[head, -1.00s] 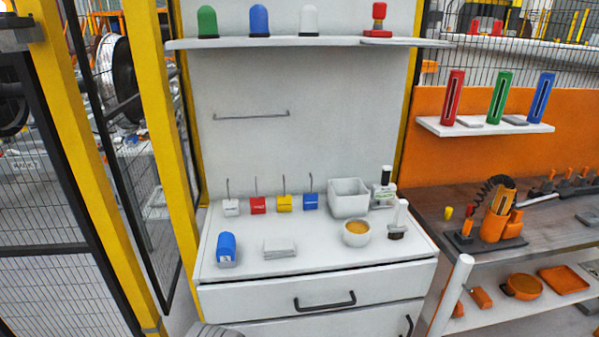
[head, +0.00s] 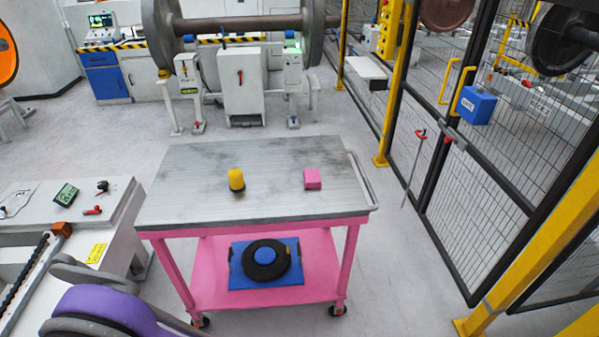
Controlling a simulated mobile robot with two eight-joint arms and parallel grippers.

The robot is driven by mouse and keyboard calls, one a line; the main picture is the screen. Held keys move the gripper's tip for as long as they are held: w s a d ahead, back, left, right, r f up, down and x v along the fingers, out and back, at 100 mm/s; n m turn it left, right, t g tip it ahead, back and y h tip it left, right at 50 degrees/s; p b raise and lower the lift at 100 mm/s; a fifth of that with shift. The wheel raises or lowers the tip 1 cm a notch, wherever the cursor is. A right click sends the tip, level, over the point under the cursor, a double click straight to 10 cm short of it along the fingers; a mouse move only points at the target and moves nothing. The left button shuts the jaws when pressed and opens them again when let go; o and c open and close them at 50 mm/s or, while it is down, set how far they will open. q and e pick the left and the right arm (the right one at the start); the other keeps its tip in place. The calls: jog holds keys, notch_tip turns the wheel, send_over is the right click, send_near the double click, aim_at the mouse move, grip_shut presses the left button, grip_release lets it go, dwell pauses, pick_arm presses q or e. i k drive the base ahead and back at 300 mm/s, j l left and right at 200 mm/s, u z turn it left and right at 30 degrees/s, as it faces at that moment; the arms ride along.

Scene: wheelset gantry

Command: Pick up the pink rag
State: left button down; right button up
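The pink rag (head: 312,179) shows as a small, block-shaped pink piece. It lies on the grey metal top of a pink cart (head: 277,211), right of the middle and apart from other things. Neither of my grippers is in view, so where they are relative to the rag cannot be seen.
A yellow, dark-based object (head: 236,180) stands left of the rag. The cart's lower shelf (head: 212,271) holds a blue mat with a black ring. A bench (head: 115,205) stands at left, and a mesh fence (head: 465,215) at right. Floor is clear behind the cart.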

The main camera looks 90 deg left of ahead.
aim_at(312, 178)
jog(key=u, duration=3.6)
jog(key=i+l, duration=0.15)
jog(key=i, duration=0.6)
jog(key=i+l, duration=0.15)
jog(key=i, duration=0.6)
jog(key=j+u, duration=0.05)
